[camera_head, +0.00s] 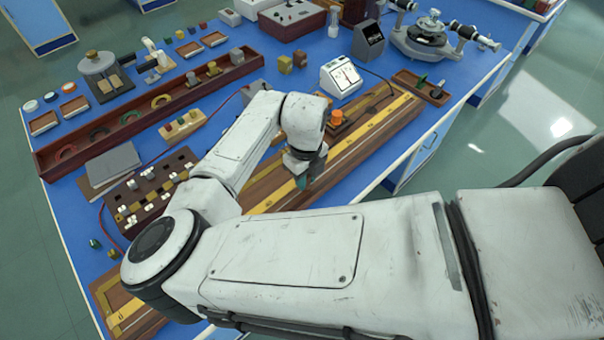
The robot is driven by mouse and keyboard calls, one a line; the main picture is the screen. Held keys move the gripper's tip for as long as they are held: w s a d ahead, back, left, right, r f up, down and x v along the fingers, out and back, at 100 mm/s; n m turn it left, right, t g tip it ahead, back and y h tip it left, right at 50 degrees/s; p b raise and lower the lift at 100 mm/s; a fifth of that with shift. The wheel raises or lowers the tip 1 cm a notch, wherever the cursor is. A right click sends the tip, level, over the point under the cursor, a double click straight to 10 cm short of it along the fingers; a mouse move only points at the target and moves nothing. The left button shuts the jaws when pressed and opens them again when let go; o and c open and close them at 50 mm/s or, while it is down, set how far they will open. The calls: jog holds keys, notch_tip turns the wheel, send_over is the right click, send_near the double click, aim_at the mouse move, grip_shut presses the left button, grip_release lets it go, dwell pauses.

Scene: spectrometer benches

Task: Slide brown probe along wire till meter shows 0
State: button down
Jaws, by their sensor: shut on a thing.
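The long wooden wire board (395,115) with its yellow scale runs diagonally across the bench, partly hidden by my arm. The wire itself is too thin to make out. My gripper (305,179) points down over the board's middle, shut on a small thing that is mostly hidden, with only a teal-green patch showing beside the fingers. I cannot make out a brown probe there. An orange knob (337,117) on a dark base stands on the board just behind the gripper. The white meter (341,77) stands behind the board; its reading is too small to tell.
A dark plug box (151,196) lies left of my arm. A long red-brown tray (112,124) crosses the bench behind it. A small wooden tray (421,88) and a spectrometer (428,38) are at the right. A dark box (368,41) stands behind the meter. Cables cross the bench.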

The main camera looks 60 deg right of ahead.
aim_at(323, 175)
jog(key=shift+f+b, duration=0.3)
jog(key=shift+f, duration=0.25)
jog(key=shift+s+d+r, duration=0.1)
jog(key=shift+s+d, duration=0.1)
jog(key=shift+d, duration=0.6)
jog(key=shift+s+d+f, duration=0.1)
jog(key=shift+s+d, duration=0.15)
jog(key=shift+d, duration=0.5)
jog(key=shift+s+d+r, duration=0.1)
jog(key=shift+s+d, duration=0.1)
jog(key=shift+d, duration=0.6)
jog(key=shift+s+f, duration=0.1)
jog(key=shift+f, duration=0.25)
dwell(1.1)
jog(key=shift+d, duration=0.25)
dwell(2.1)
jog(key=shift+s+d+r, duration=0.1)
jog(key=shift+s+d, duration=0.05)
jog(key=shift+d, duration=0.25)
dwell(0.3)
dwell(0.6)
